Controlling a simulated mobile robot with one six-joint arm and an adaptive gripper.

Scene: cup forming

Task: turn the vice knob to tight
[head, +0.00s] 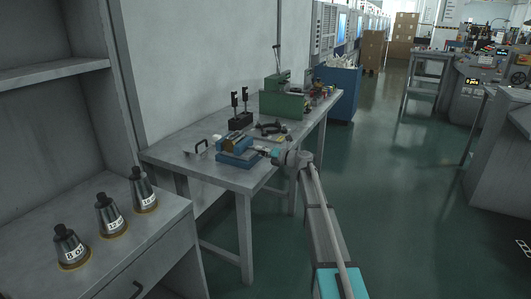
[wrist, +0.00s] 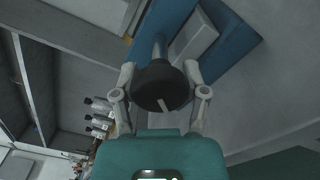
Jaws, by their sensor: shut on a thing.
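The blue vice (head: 237,156) sits on the grey workbench near its front edge in the head view, with a yellowish part in its jaws. In the wrist view its blue body (wrist: 228,58) fills the top. The dark round vice knob (wrist: 160,84) stands on a grey shaft, with a light mark on its face. My gripper (wrist: 160,88) is shut on the knob, one finger on each side. My gripper also shows at the right of the vice in the head view (head: 276,157), where the knob is too small to make out.
Several labelled tool holders (head: 107,214) stand on the cabinet at the left. The floor to the right of my arm is clear.

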